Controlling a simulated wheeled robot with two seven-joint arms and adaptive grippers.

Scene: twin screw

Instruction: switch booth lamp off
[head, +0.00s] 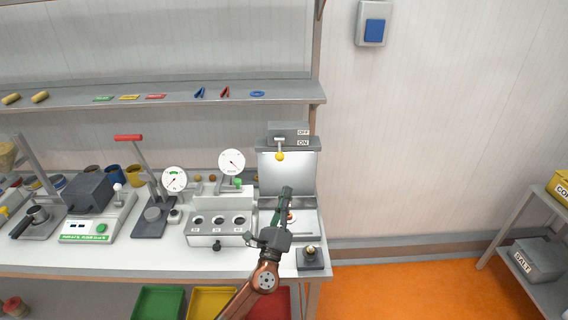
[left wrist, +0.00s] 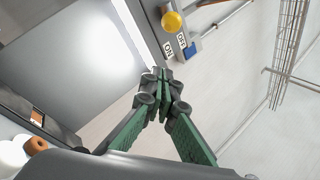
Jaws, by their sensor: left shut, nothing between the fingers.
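The booth (head: 287,172) stands at the right end of the bench, with a bright, pale lit inside. On its grey top box is a lever with a yellow knob (head: 279,156); the lever hangs down beside the lower ON label (head: 303,143), with the OFF label (head: 303,132) above it. My left gripper (head: 287,190) is in front of the booth, below the knob and apart from it. In the left wrist view the green-padded fingers (left wrist: 165,76) are shut and empty, and the yellow knob (left wrist: 172,22) shows beyond the tips. My right gripper does not show.
A small block with a round knob (head: 311,257) sits at the bench's front right corner. A panel with sockets (head: 220,222) and dials stand left of the booth. A shelf (head: 190,95) runs above. A blue wall switch (head: 374,30) is up right; the wall below it is clear.

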